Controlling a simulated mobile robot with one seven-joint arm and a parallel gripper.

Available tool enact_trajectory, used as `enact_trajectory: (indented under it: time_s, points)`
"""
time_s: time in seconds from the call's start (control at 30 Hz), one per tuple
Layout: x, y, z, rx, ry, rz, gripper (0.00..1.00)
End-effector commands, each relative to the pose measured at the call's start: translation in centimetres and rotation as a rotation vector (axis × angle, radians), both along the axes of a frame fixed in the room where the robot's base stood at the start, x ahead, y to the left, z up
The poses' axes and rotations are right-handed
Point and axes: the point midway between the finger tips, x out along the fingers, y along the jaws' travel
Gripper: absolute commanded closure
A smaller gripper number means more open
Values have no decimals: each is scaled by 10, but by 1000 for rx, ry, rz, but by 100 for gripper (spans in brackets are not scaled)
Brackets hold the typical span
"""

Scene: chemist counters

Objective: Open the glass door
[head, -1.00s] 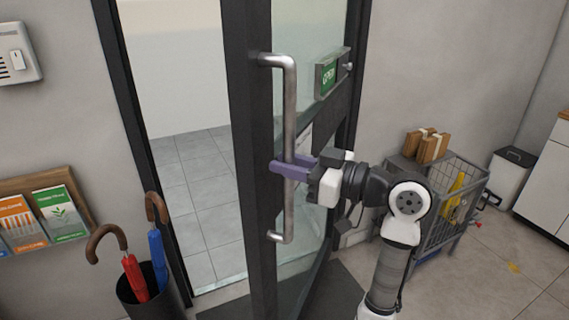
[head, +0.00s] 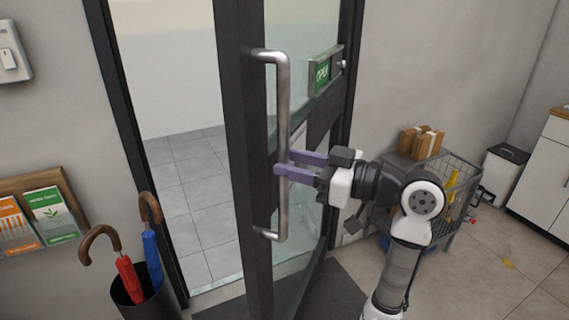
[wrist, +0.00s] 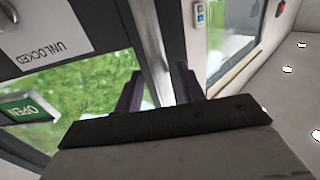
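The black-framed glass door (head: 237,180) stands ajar, with a wide gap between its edge and the left jamb. Its vertical steel pull handle (head: 283,110) is on the near face. My gripper (head: 283,163) is at the handle's lower half, coming from the right. Its two purple fingers are apart; the near fingertip overlaps the bar and the far tip ends at about the bar's right side. In the wrist view the fingers (wrist: 160,90) are spread, with a grey upright bar between them. Whether they touch the handle is not clear.
An umbrella stand (head: 148,300) with a red and a blue umbrella is left of the doorway. A leaflet rack (head: 30,184) is on the left wall. A wire cart (head: 460,190) with boxes stands behind my arm at right. Tiled floor (head: 200,200) shows through the gap.

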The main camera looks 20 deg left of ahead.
Motion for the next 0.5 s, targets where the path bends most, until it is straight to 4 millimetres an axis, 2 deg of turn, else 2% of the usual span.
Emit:
enact_trajectory:
  time_s: [0.1,0.3,0.5]
  points:
    - [-2,-29,-3,1,0,-5,61]
    - [-6,-74,-3,1,0,-4,61]
    - [-10,-103,-1,1,1,-2,61]
